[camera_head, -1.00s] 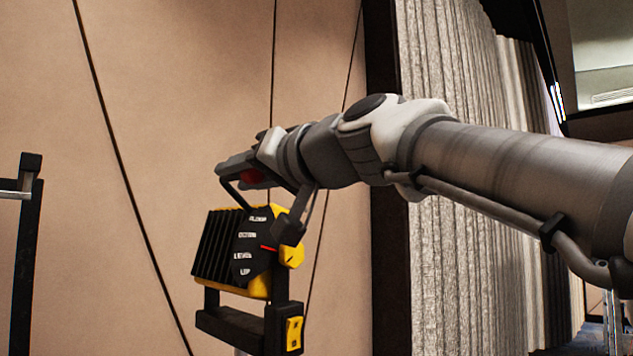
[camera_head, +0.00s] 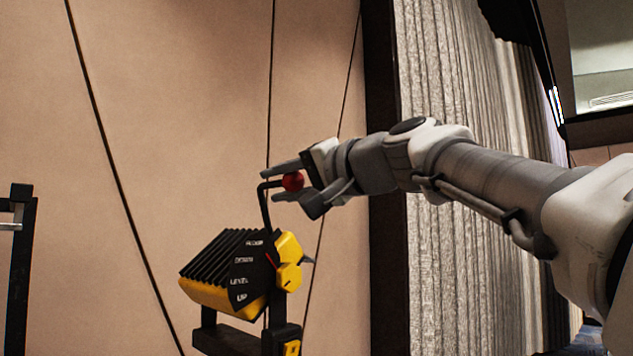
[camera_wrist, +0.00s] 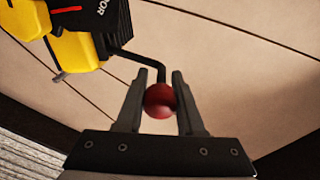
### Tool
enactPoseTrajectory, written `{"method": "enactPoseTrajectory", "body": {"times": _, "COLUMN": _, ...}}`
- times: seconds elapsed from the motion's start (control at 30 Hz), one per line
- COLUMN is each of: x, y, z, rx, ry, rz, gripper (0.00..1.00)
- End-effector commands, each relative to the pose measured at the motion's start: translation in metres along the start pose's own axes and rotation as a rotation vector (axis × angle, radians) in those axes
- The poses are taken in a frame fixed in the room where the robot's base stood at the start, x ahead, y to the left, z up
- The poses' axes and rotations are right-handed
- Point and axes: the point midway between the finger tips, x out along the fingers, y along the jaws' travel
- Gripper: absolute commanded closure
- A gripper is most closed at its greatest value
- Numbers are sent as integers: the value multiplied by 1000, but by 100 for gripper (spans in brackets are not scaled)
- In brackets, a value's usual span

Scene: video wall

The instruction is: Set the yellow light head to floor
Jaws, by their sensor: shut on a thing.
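The light head (camera_head: 225,295) is yellow with black fins and sits tilted in a black yoke (camera_head: 225,340). Its black side dial (camera_head: 250,272) has several labels, among them LEVEL and UP; a red pointer slants up-left towards the upper labels. A bent black handle rises from the head and ends in a red ball (camera_head: 293,182). My gripper (camera_head: 290,181) is shut on the red ball, above the head. In the wrist view the ball (camera_wrist: 160,100) sits between the two fingers, and part of the yellow head (camera_wrist: 75,50) shows at upper left.
A dark stand (camera_head: 20,250) with a metal bar is at the left edge. A dark post and grey pleated curtain (camera_head: 460,120) stand behind my arm.

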Motion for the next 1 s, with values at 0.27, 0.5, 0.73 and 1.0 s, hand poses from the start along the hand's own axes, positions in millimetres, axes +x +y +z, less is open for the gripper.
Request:
{"method": "enactPoseTrajectory", "body": {"times": 0.27, "x": 0, "y": 1, "z": -1, "rx": 8, "ry": 0, "rz": 2, "gripper": 100}}
{"method": "enactPoseTrajectory", "body": {"times": 0.5, "x": 0, "y": 1, "z": -1, "rx": 7, "ry": 0, "rz": 2, "gripper": 49}}
{"method": "enactPoseTrajectory", "body": {"times": 0.73, "x": 0, "y": 1, "z": -1, "rx": 7, "ry": 0, "rz": 1, "gripper": 34}}
{"method": "enactPoseTrajectory", "body": {"times": 1.0, "x": -9, "y": 2, "z": -1, "rx": 6, "ry": 1, "rz": 1, "gripper": 34}}
